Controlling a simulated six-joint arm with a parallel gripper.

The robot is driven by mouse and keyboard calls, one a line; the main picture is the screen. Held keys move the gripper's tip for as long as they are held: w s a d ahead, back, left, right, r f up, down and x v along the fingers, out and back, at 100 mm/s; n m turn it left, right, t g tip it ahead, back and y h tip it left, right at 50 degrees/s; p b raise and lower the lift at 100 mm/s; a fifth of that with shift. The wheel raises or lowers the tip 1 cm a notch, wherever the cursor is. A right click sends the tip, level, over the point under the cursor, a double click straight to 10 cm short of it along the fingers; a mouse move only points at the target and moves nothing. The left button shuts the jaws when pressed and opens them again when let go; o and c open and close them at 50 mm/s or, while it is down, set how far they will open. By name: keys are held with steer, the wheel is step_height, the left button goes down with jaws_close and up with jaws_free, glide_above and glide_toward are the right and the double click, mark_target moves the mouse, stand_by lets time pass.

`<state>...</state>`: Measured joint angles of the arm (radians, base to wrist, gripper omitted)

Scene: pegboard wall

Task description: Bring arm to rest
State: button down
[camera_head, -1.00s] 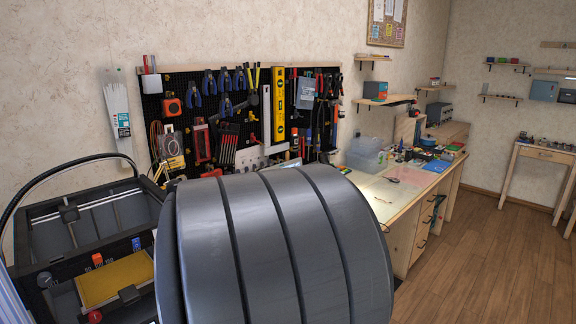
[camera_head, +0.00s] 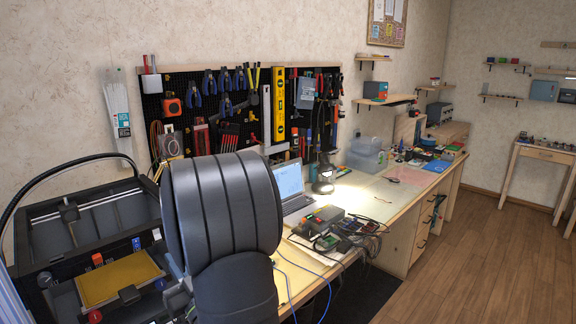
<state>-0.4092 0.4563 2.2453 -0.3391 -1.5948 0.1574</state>
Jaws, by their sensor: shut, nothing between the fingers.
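My arm (camera_head: 228,215) shows as a large dark grey ribbed link in the lower middle of the head view. It stands upright in front of the workbench and hides part of the bench and the lower left of the pegboard. A small grey part of it shows at its lower left, beside the 3D printer. My gripper's fingers do not show in this view.
A black 3D printer (camera_head: 100,255) with a yellow bed is close at the left. The pegboard (camera_head: 205,78) full of tools hangs behind. The workbench (camera_head: 375,205) carries a laptop (camera_head: 290,184), a lit lamp (camera_head: 322,175) and electronics with cables (camera_head: 335,230). Open floor lies at the right.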

steer(key=v, duration=0.8)
steer(key=w+a+f+n+t+h, duration=0.1)
steer(key=w+a+f+n+h, duration=0.2)
steer(key=w+f+n, duration=0.3)
steer(key=shift+w+a+f+n+h, duration=0.4)
steer(key=shift+f+n, duration=1.05)
steer(key=shift+n, duration=0.85)
steer(key=s+d+r+m+y, duration=0.2)
steer(key=s+r+m, duration=0.2)
steer(key=r+m, duration=0.2)
steer(key=shift+s+d+r+m+y, duration=0.3)
steer(key=shift+d+r+m+y, duration=0.1)
steer(key=shift+m, duration=0.5)
